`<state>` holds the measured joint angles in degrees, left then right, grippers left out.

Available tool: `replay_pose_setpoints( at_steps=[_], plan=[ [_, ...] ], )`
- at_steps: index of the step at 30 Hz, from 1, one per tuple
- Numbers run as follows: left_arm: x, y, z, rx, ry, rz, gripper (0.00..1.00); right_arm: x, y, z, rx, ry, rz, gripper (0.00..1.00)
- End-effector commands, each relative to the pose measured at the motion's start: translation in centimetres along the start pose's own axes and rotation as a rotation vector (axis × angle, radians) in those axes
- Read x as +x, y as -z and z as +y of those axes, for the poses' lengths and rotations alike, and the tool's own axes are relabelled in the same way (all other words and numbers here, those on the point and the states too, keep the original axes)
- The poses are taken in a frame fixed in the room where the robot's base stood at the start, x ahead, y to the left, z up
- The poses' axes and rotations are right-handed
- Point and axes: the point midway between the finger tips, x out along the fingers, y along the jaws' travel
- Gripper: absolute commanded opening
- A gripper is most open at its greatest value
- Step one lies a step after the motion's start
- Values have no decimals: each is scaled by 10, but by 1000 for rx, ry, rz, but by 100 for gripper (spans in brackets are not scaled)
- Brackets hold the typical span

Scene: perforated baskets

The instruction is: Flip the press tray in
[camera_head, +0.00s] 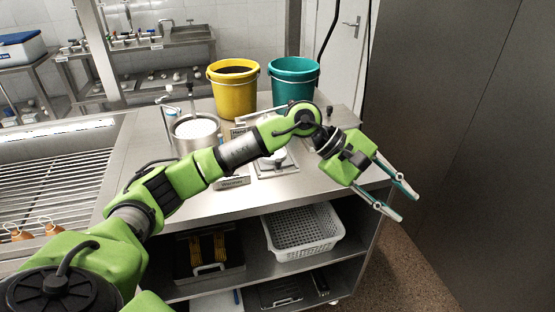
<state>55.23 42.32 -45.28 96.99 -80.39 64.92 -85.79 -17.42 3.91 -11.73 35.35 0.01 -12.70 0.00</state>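My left gripper (406,208) is beyond the right edge of the steel counter (150,170), its two fingers spread apart with nothing between them. My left arm reaches across the counter from the lower left and hides part of it. A round metal vessel (185,145) with a white dotted top stands on the counter behind my arm. A small metal fixture (280,160) shows on the counter behind my forearm, partly covered. I cannot tell for sure which part is the press tray. My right gripper is out of view.
A yellow bucket (233,95) and a teal bucket (293,82) stand at the back of the counter. A white perforated basket (305,240) sits on the shelf below. A grey wall (450,120) rises on the right, with open floor between it and the counter.

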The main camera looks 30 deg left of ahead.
Motion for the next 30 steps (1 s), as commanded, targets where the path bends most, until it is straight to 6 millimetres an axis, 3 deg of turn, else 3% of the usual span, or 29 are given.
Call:
replay_pose_setpoints(
  at_steps=[3, 6, 9, 13, 15, 18, 30],
  plan=[
    [-72, 56, -14, 346, 242, 321, 30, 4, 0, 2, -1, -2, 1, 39],
    [-143, 91, -21, 514, 442, 538, 30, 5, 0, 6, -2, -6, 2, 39],
    [-208, 110, -26, 594, 605, 692, 30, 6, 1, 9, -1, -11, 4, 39],
    [-261, 117, -30, 627, 736, 802, 30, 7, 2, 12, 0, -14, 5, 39],
    [-274, 120, -33, 630, 772, 827, 30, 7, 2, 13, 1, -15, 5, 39],
    [-278, 126, -36, 629, 789, 836, 30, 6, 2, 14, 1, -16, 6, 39],
    [-242, 190, -65, 628, 788, 831, 30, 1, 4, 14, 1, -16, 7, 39]
  ],
)
